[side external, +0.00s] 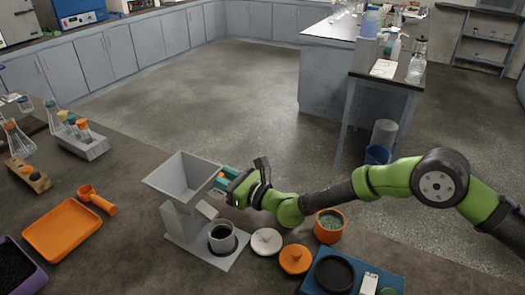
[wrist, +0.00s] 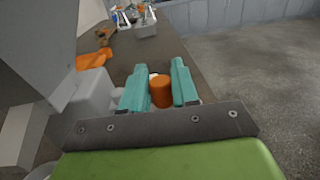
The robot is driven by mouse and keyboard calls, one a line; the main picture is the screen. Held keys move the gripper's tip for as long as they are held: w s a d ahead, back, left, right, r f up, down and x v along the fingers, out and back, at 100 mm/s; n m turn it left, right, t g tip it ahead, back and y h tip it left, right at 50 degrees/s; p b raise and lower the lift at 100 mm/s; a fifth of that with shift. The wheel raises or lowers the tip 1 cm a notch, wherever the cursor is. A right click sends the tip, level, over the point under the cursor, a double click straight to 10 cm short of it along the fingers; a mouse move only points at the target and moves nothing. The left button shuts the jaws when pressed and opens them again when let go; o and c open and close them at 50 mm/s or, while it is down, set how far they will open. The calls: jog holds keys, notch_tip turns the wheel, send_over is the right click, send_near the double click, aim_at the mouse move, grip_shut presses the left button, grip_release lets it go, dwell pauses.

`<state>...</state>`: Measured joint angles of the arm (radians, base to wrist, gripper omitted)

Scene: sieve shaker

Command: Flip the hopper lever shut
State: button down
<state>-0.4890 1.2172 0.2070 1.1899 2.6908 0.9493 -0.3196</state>
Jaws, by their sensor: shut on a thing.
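The grey hopper (side external: 184,178) stands on a stand on the bench, with a dark cup (side external: 222,238) on the base plate below it. My gripper (side external: 222,176) is at the hopper's right side. In the wrist view, its teal fingers (wrist: 160,68) are closed around the orange end of the hopper lever (wrist: 162,92). In the side view only a small bit of orange shows between the fingers. The rest of the lever is mostly hidden by the fingers and the hopper. The hopper wall (wrist: 60,40) fills the upper left of the wrist view.
A white lid (side external: 266,242), an orange lid (side external: 295,259) and an orange pot of green grains (side external: 329,226) stand near the arm. A blue device (side external: 325,272) is at the front. An orange tray (side external: 62,231) and orange scoop (side external: 97,200) lie left.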

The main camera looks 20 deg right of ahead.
jog(key=shift+s+m+t+h, duration=0.25)
jog(key=shift+m+t+h, duration=0.15)
jog(key=shift+t+h, duration=0.15)
jog(key=shift+d, duration=0.1)
jog(key=c, duration=1)
grip_release()
jog(key=v, duration=1.6)
jog(key=shift+s+d+r, duration=0.15)
jog(key=shift+s+d, duration=0.1)
jog(key=shift+s, duration=0.1)
